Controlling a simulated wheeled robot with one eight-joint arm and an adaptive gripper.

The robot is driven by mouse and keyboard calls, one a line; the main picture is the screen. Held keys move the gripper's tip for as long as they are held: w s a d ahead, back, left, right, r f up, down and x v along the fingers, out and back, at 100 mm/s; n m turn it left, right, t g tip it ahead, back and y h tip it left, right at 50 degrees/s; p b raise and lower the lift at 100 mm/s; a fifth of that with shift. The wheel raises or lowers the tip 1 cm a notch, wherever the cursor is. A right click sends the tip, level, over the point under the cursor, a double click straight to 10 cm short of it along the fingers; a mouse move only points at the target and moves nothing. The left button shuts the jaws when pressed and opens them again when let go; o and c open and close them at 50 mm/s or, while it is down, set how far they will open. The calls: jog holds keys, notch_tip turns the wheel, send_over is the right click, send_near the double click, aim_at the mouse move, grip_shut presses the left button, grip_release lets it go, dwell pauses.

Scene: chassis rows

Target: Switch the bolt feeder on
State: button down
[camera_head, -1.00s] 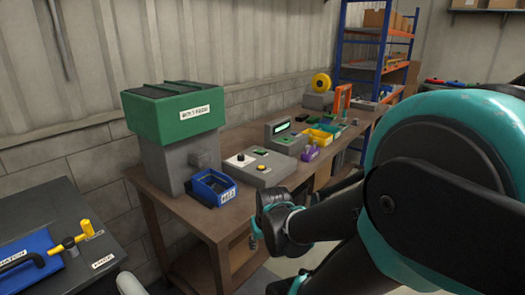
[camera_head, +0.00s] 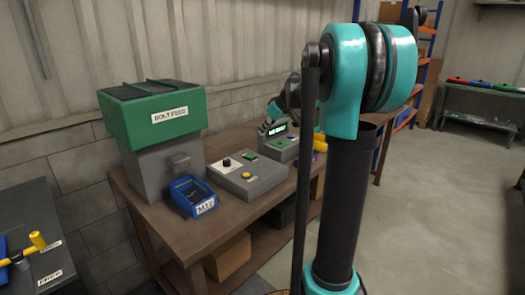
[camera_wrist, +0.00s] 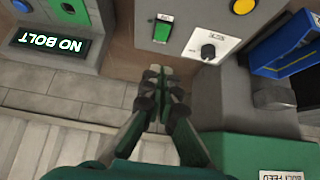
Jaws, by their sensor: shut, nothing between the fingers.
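The bolt feeder has a green hopper (camera_head: 152,120) labelled BOLT FEED on a grey body (camera_head: 150,170). Beside it is a grey control box (camera_head: 262,187) with a black knob (camera_head: 227,162), a green switch (camera_head: 250,156) and a yellow button (camera_head: 246,175). In the wrist view, the green switch (camera_wrist: 162,28) and the knob (camera_wrist: 208,52) show close up. My gripper (camera_wrist: 157,72) is shut and empty, its tips just short of the box's wall-side edge in that picture, apart from the switch. In the head view, my gripper (camera_head: 268,126) is by the display box.
A display box (camera_head: 281,147) stands beyond the control box; its screen (camera_wrist: 53,45) reads NO BOLT. A blue bin (camera_head: 192,195) marked M12 sits before the feeder. The wooden bench (camera_head: 228,215) has bare space at its front edge. A wall runs behind.

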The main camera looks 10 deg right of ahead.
jog(key=shift+w+d+r, duration=0.1)
jog(key=shift+w+d, duration=0.05)
send_over(251, 156)
jog(key=s+d, duration=0.1)
jog(key=s, duration=0.1)
notch_tip(251, 156, down, 8)
jog(key=shift+w+r, duration=0.1)
jog(key=shift+w, duration=0.05)
notch_tip(251, 156, down, 3)
jog(key=shift+d+f, duration=0.1)
jog(key=shift+d, duration=0.05)
jog(key=shift+s+f, duration=0.2)
jog(key=shift+f, duration=0.25)
